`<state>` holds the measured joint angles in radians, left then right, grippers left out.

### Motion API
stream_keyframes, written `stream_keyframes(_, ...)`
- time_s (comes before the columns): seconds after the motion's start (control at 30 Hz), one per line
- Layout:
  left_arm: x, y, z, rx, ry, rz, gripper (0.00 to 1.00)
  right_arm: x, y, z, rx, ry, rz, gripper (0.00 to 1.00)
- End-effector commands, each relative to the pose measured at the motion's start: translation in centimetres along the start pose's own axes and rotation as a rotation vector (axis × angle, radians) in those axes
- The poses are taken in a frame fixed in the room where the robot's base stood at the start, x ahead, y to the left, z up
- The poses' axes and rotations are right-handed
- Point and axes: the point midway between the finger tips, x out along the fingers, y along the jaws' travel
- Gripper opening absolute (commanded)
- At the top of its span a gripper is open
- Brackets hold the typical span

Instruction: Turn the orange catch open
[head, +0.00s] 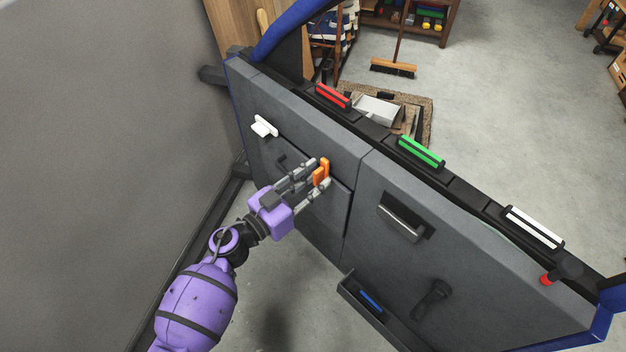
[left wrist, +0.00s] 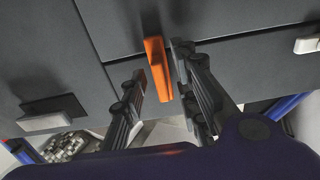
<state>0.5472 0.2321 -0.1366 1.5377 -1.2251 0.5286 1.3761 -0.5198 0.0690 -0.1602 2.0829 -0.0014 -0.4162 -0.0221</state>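The orange catch (head: 322,170) is a small upright bar on the grey door panel, also seen in the left wrist view (left wrist: 157,65). My left gripper (head: 318,174) is at the catch, one finger on each side of it. In the left wrist view the fingers (left wrist: 161,66) are apart, with a gap between the left finger and the catch. The right-hand finger is very near the catch; I cannot tell whether it touches. My right gripper is not in view.
A white catch (head: 264,127) sits on the panel's upper left. A pull handle (head: 401,217) and a dark crank (head: 432,297) are on the right panel. Red (head: 333,96), green (head: 422,151) and white (head: 534,228) bars line the top edge. A tray (head: 352,286) holds a blue piece.

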Motion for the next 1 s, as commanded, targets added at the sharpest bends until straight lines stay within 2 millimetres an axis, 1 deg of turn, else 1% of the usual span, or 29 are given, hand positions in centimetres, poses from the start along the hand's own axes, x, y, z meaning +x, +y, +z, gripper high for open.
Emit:
stream_keyframes(0.13, -0.02, -0.01, 0.0, 0.0, 0.0, 0.0, 0.27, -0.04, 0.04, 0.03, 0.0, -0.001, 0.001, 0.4)
stream_keyframes(0.33, -0.04, -0.01, 0.0, 0.0, 0.0, 0.0, 0.01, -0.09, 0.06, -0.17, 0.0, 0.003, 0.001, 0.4)
stream_keyframes(0.63, -0.05, -0.01, 0.0, 0.006, 0.0, 0.0, 0.0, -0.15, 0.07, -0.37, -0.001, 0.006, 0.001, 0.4)
stream_keyframes(0.77, -0.05, -0.01, -0.03, 0.034, 0.0, 0.0, 0.0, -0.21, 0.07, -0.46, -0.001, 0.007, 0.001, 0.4)
stream_keyframes(1.0, -0.09, -0.12, -0.03, 0.169, -0.002, 0.0, 0.0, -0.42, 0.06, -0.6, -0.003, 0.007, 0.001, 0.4)
